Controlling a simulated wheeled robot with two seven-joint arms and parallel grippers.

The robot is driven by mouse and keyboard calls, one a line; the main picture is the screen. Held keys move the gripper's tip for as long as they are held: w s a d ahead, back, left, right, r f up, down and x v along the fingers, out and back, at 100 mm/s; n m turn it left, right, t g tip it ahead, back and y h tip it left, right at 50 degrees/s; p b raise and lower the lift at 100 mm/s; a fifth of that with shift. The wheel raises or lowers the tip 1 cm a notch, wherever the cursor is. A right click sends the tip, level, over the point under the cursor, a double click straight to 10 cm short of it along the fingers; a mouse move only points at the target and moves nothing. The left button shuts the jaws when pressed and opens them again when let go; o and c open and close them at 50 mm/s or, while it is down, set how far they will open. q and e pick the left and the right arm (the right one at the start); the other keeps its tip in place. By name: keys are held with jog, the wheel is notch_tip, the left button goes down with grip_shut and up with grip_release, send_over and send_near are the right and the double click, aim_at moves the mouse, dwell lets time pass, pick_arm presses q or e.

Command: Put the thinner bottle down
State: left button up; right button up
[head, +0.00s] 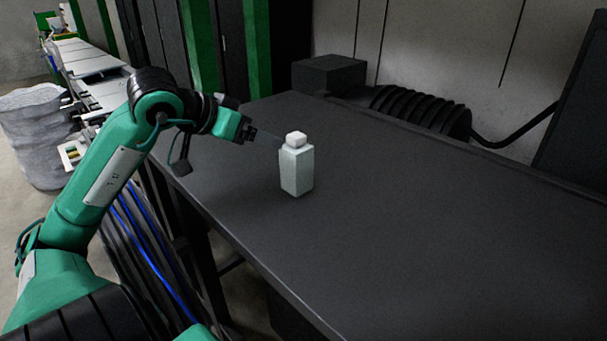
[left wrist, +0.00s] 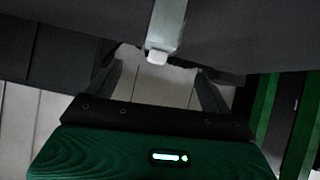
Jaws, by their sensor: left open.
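A pale, square-sided bottle (head: 296,172) with a white cap stands upright on the dark table (head: 420,220), near its left edge. It is the only bottle in view. My left gripper (head: 273,139) is just left of the bottle, at about the height of its cap. In the left wrist view the bottle (left wrist: 168,25) appears upside down, ahead of the open fingers (left wrist: 158,70), with nothing held between them. Whether a fingertip touches the bottle cannot be told. My right gripper is not in view.
A black box (head: 328,74) and a ribbed black hose (head: 420,110) lie along the table's back edge by the wall. A dark panel (head: 575,110) stands at the far right. The table right of and in front of the bottle is clear.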

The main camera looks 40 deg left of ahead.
aim_at(290, 146)
pick_arm(q)
jog(key=shift+m, duration=0.5)
jog(key=p+x, duration=0.2)
jog(key=x, duration=0.5)
jog(key=shift+w+r, duration=0.1)
jog(key=shift+w+f+p, duration=0.3)
jog(key=shift+w+f, duration=0.1)
jog(key=shift+w, duration=0.05)
jog(key=shift+w+f+p, duration=0.25)
jog(key=shift+w+p, duration=0.3)
jog(key=shift+p, duration=0.15)
jog(key=p+x, duration=0.1)
jog(key=x, duration=0.1)
jog(key=shift+w+f+p, duration=0.25)
jog(key=shift+p, duration=0.05)
jog(key=shift+w+d+f, duration=0.1)
jog(key=shift+w+f, duration=0.4)
